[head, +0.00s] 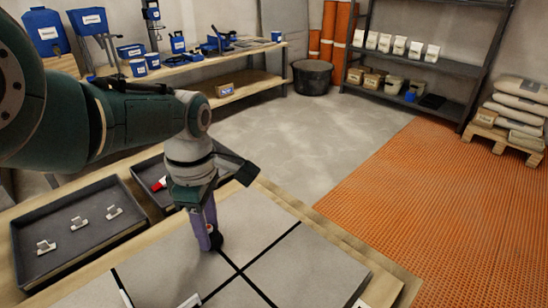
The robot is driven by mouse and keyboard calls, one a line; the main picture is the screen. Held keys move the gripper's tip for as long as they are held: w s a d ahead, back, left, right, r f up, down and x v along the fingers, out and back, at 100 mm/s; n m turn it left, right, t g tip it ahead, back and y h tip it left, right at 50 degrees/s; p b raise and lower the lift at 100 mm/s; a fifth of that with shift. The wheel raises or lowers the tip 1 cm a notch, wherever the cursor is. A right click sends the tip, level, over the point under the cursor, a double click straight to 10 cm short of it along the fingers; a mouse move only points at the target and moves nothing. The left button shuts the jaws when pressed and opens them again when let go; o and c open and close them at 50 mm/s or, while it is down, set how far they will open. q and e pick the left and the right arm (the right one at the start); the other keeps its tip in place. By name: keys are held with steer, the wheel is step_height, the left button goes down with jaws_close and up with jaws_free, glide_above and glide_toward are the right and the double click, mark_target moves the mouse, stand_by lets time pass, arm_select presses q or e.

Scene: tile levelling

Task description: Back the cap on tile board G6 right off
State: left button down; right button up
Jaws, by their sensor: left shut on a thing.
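The tile board (268,258) of large grey tiles with dark joints lies on the wooden bench in front of me. My left gripper (213,238) points down at a joint close to where the dark lines cross. It is shut on a small dark cap (217,242), which sits low at the tile surface and is partly hidden by the purple fingers. I cannot tell whether the cap is still on its stem. No G6 marking can be read. My right gripper is not in view.
A dark tray (42,270) at left holds several pale clips (78,222). A second tray (140,172), partly behind my arm, holds a red-and-white item (159,184). White pieces (190,300) show at the bottom edge. Orange matting (440,205) and shelving lie beyond the bench.

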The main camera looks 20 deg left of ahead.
arm_select(q)
steer(key=shift+d+r, duration=0.1)
steer(key=c, duration=0.5)
jaws_free()
step_height(320, 180, up, 10)
steer(key=p, duration=0.9)
